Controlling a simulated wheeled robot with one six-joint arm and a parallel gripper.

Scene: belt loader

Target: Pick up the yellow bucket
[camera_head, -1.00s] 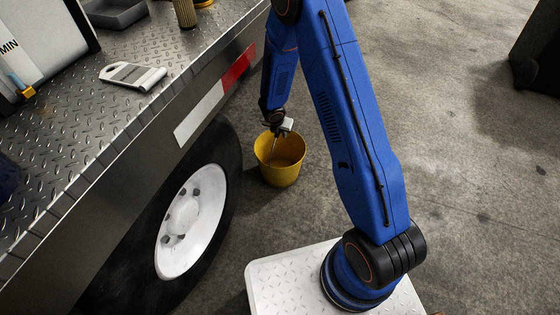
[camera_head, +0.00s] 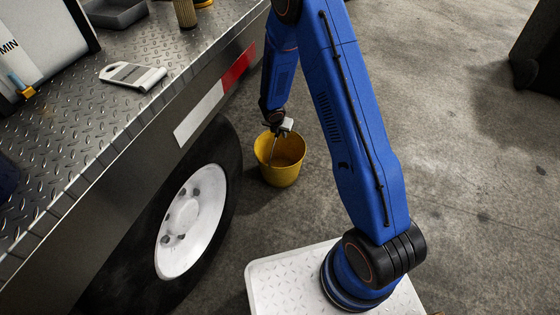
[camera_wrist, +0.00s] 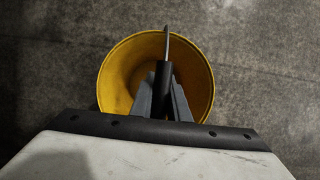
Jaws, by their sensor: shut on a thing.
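The yellow bucket (camera_head: 283,178) is upright and open-topped, over the concrete floor beside the truck's wheel in the head view. I cannot tell whether its base touches the floor. It also shows from above in the wrist view (camera_wrist: 122,75). My gripper (camera_head: 279,128) is above the bucket's rim. In the wrist view, my gripper (camera_wrist: 163,98) is shut on the bucket's handle, which has a dark grip and a thin grey part running up past the rim. A thin line of the handle shows inside the bucket in the head view. The fingers partly hide the bucket's inside.
The truck's wheel (camera_head: 192,220) and its metal bed (camera_head: 90,135) stand close to the bucket's left. On the bed are a grey tray (camera_head: 115,14), a white and grey flat tool (camera_head: 133,76) and other items. Open floor (camera_head: 450,150) lies to the right.

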